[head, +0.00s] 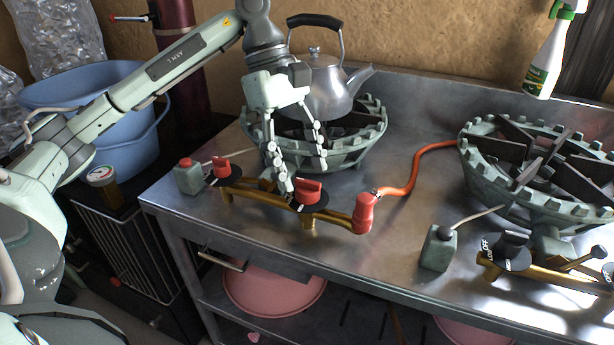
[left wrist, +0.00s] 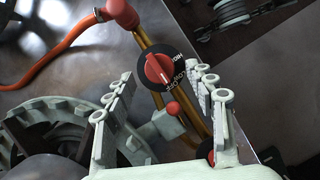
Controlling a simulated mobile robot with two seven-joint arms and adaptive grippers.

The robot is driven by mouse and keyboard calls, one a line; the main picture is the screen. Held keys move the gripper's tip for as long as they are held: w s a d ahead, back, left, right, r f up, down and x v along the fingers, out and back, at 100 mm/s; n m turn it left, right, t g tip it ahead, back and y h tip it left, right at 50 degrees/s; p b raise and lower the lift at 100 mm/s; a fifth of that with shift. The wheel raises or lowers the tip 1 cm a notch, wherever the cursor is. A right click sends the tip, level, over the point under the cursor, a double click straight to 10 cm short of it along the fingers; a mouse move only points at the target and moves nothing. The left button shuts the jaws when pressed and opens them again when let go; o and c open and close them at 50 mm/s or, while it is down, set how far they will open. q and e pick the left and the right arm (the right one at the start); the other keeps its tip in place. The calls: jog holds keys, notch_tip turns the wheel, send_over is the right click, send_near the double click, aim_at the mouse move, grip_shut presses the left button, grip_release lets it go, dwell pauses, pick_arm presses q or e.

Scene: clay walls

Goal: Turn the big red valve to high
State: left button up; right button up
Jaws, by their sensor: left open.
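The big red valve (head: 309,190) is a red knob on a black dial, on the brass pipe in front of the left burner. In the left wrist view the knob (left wrist: 159,69) sits between the open fingers. Its dial has white HIGH, LOW and OFF lettering, and a white line on the knob runs toward the lower edge, near OFF. My left gripper (head: 303,178) is open above and behind the valve, with its fingers pointing down; I cannot tell whether they touch it. A smaller red knob (head: 221,168) sits further left on the same pipe. My right gripper is not in view.
A grey kettle (head: 325,86) stands on the left burner (head: 345,152), just behind the gripper. A red connector (head: 365,212) with an orange hose (head: 418,162) is right of the valve. A second burner (head: 490,180) and black knob (head: 512,250) stand on the right.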

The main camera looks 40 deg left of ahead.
aim_at(308, 189)
pick_arm(q)
jog(key=shift+x, duration=1.3)
jog(key=c, duration=1.1)
